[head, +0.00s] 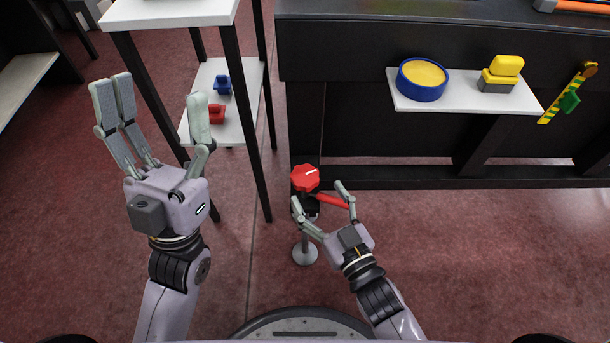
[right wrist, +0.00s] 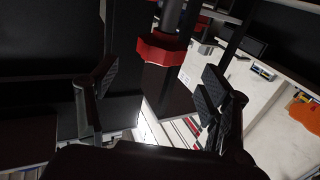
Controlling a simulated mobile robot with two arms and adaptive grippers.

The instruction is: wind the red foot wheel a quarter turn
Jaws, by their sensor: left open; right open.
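The red foot wheel (head: 304,177) is a faceted red knob with a white mark, on a dark post with a round grey foot, in front of the dark table frame. My right gripper (head: 320,194) is open just below and right of the wheel, its fingers spread. In the right wrist view the red wheel (right wrist: 162,50) shows above and between the open fingers, apart from both. My left gripper (head: 155,92) is open and empty at the left, well away from the wheel.
A red lever (head: 332,201) sticks out right of the post, between my right fingers. A white shelf unit (head: 205,92) with small blue and red parts stands to the left. A white ledge (head: 442,101) holds a blue-rimmed yellow disc and a yellow-grey block.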

